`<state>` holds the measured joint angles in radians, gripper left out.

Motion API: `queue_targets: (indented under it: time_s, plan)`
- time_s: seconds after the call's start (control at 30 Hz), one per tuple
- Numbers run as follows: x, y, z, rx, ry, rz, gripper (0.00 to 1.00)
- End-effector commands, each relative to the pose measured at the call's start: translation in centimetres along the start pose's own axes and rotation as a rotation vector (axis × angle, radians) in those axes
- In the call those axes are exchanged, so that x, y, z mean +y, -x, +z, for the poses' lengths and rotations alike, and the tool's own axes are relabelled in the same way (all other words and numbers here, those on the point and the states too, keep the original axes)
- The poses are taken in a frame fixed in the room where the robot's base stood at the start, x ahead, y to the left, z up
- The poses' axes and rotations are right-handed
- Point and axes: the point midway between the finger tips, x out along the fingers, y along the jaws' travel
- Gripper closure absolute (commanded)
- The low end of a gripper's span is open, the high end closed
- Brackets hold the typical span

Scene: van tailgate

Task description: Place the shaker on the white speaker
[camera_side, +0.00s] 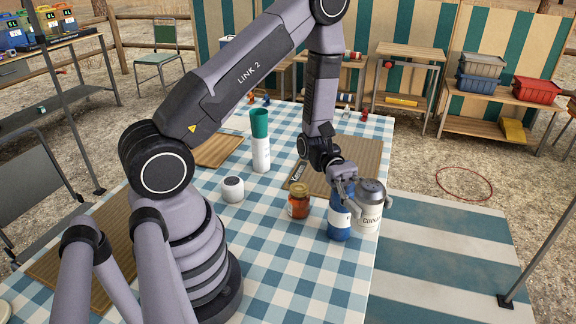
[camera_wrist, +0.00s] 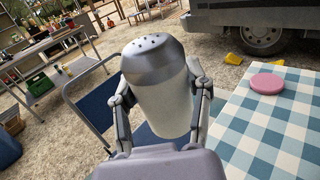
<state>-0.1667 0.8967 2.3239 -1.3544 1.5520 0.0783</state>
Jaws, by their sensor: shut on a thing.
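The white speaker (camera_side: 232,189), a small rounded cylinder with a dark top, stands on the checked cloth to the left, apart from my gripper. Its top is clear.
A blue bottle (camera_side: 340,219) stands left of the shaker, partly behind my gripper. An orange-red jar (camera_side: 299,205) stands between the bottle and the speaker. A pink disc (camera_wrist: 267,83) lies on the cloth.

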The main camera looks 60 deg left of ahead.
Motion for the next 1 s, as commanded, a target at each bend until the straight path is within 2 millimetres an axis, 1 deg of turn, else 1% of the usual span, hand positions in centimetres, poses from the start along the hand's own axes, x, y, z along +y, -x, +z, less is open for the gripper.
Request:
queue_targets:
  time_s: [0.03, 0.1, 0.17, 0.2, 0.27, 0.37, 0.4, 0.47, 0.53, 0.63, 0.77, 0.8, 0.87, 0.9, 1.0]
  plan:
    - [-1.4, 0.4, -0.2, 0.0, -0.002, -0.095, 0.9]
    - [-3.5, 1.2, -0.5, -0.001, 0.0, -0.238, 0.9]
    - [-5.2, 2.3, -0.8, -0.001, 0.0, -0.361, 0.9]
    - [-6.3, 3.1, -1.1, -0.001, 0.001, -0.443, 0.9]
    - [-7.9, 4.5, -1.6, -0.002, 0.002, -0.565, 0.9]
    - [-10.2, 7.4, -2.5, -0.002, 0.001, -0.765, 0.9]
    - [-10.9, 8.7, -2.9, -0.002, 0.002, -0.843, 0.9]
    - [-11.9, 10.7, -3.5, -0.003, 0.002, -0.96, 0.9]
    - [-12.7, 13.3, -4.2, -0.003, 0.003, -1.095, 0.9]
    - [-13.4, 17.3, -5.4, -0.004, 0.003, -1.292, 0.9]
    - [-13.3, 23.0, -7.0, -0.004, 0.002, -1.556, 0.9]
    - [-13.0, 24.8, -7.5, -0.004, 0.003, -1.637, 0.9]
    - [-12.2, 27.5, -8.1, -0.003, 0.003, -1.76, 0.9]
    - [-11.6, 29.3, -8.5, -0.003, 0.003, -1.841, 0.9]
    - [-9.7, 33.3, -9.4, -0.003, 0.003, -2.033, 0.9]
